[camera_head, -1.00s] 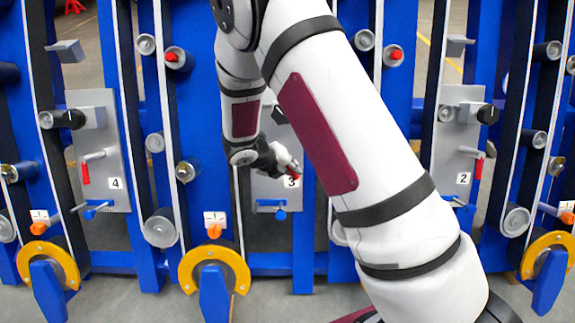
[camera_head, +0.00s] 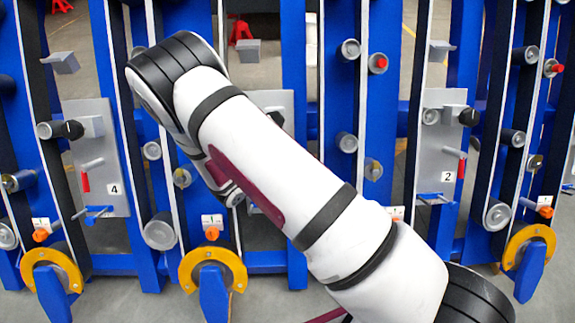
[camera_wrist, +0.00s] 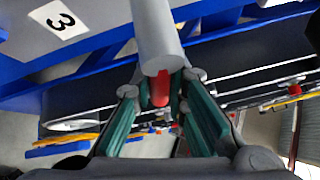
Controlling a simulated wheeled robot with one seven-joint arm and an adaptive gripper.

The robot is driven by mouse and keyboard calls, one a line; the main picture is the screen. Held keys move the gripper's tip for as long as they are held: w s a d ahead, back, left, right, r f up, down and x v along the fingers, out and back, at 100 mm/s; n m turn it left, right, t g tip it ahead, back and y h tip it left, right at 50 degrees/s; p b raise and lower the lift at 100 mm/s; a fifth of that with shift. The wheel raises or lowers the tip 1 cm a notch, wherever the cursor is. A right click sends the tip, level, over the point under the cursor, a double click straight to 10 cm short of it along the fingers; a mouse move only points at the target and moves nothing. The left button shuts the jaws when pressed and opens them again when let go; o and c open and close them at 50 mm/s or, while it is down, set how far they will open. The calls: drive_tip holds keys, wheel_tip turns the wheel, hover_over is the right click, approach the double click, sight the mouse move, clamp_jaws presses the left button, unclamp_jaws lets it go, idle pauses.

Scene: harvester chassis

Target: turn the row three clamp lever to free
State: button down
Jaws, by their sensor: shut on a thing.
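The row three clamp lever shows in the wrist view as a red handle (camera_wrist: 160,90) below the end of a thick grey cylinder (camera_wrist: 157,35). My gripper (camera_wrist: 162,97) has its green-padded fingers on both sides of the red handle, shut on it. The white plate with the "3" label (camera_wrist: 61,21) lies at the upper left of that view. The lever's angle is hard to tell.
Rows four and two have similar plates, each with a red-handled lever hanging down, row four's lever (camera_head: 86,178) at left and row two's lever (camera_head: 461,168) at right. Blue uprights, rollers and belts flank the plates.

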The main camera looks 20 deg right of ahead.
idle(0.3)
drive_tip(key=c, duration=1.6)
unclamp_jaws()
drive_tip(key=shift+o, duration=0.2)
drive_tip(key=v, duration=1.2)
drive_tip(key=shift+f, duration=0.15)
